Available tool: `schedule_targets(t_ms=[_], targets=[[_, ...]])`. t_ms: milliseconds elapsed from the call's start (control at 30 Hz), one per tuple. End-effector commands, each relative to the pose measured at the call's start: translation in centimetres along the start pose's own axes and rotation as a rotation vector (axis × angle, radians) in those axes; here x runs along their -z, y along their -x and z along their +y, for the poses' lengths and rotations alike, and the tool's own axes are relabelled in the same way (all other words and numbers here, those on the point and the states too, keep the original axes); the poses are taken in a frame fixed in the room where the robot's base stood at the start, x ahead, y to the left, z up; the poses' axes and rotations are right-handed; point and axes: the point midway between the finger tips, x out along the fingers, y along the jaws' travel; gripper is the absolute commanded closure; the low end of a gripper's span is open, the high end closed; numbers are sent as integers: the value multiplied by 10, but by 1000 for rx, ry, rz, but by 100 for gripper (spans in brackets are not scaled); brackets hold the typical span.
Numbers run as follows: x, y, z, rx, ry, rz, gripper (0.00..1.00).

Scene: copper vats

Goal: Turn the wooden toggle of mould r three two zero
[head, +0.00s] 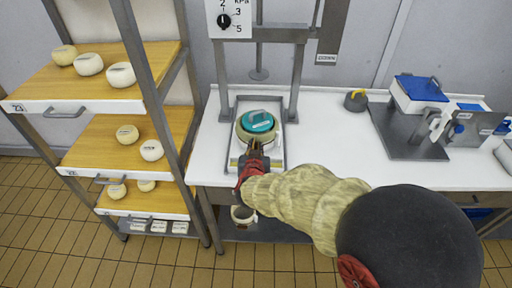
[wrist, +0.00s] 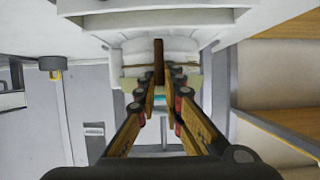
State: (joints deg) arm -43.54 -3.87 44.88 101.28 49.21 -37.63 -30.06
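The mould (head: 243,137) is a round cream form with a teal lid (head: 258,121), standing in a metal tray under the press. Its label is too small to read. My gripper (head: 254,147) is at the mould's front side in the head view. In the wrist view my gripper (wrist: 159,88) has its two fingers apart, with a gap between them. A narrow upright brown bar (wrist: 158,60), which looks like the wooden toggle, stands between and just beyond the fingertips. Contact with it is not visible. The toggle is hidden behind my gripper in the head view.
The press frame (head: 222,75) rises on both sides of the mould. A shelf rack (head: 120,130) with several cheeses stands at left. A grey stand with a blue-lidded box (head: 420,90) and a yellow-and-black object (head: 355,100) are at right. The white bench (head: 330,145) is clear between.

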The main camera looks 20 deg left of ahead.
Motion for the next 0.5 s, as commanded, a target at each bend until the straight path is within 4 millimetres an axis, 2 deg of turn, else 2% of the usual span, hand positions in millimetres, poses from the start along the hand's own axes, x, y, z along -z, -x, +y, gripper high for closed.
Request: schedule_targets(t_ms=[100,500], targets=[[0,0,0,0,0,0,100],[0,0,0,-1,2,0,100]])
